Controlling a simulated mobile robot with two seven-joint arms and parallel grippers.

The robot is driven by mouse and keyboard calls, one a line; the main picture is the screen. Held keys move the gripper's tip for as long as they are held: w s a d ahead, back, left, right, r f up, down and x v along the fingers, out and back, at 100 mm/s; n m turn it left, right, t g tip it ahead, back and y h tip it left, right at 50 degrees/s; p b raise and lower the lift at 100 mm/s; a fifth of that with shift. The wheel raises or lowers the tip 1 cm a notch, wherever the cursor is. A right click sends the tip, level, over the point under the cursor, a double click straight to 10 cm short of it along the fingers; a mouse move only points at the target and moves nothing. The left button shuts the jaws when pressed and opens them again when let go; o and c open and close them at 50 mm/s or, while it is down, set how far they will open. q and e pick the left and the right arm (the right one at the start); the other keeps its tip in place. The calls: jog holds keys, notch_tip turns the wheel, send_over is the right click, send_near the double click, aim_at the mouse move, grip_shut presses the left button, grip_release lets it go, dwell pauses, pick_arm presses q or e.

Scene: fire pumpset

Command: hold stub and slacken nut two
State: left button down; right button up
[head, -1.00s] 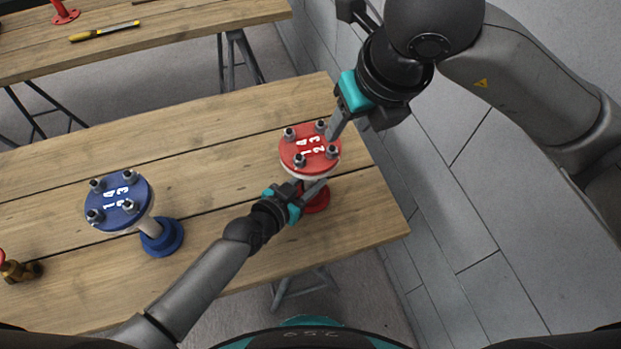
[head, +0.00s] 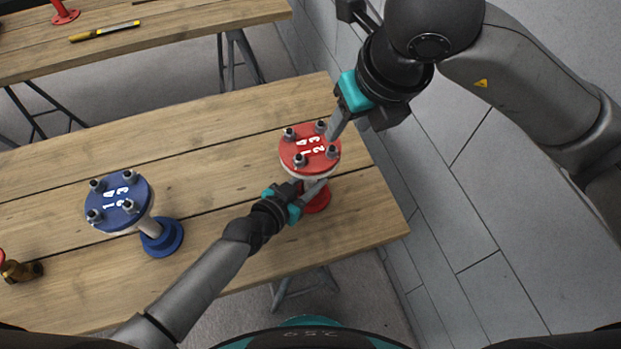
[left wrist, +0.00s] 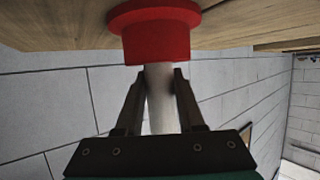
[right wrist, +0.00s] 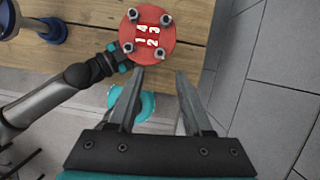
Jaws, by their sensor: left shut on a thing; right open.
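The red stub has a round flange (head: 310,160) with numbered nuts, a pale pipe (left wrist: 160,100) and a red base (left wrist: 160,35) on the bench. Nut two (head: 332,152) is on the flange's right side; it also shows in the right wrist view (right wrist: 159,54). My left gripper (left wrist: 159,80) is shut around the pipe, between flange and base. My right gripper (right wrist: 160,72) is open and empty, above the flange near nuts two and three, apart from nut two. In the head view its fingertips (head: 337,130) partly overlap the flange's edge.
A blue stub (head: 118,203) with a similar numbered flange stands to the left on the wooden bench (head: 220,130). A brass valve (head: 20,270) lies at the far left. A second bench (head: 180,22) stands behind. A tiled wall is to the right.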

aim_at(332, 150)
jog(key=shift+o, duration=0.3)
jog(key=w+a+r+m+g+h, duration=0.2)
jog(key=w+r+m+g, duration=0.1)
jog(key=w+m+g, duration=0.1)
jog(key=f, duration=1.1)
jog(key=shift+s+d+f, duration=0.1)
jog(key=shift+s+f, duration=0.1)
jog(key=shift+f, duration=0.15)
jog(key=shift+c, duration=0.4)
grip_shut()
dwell(0.3)
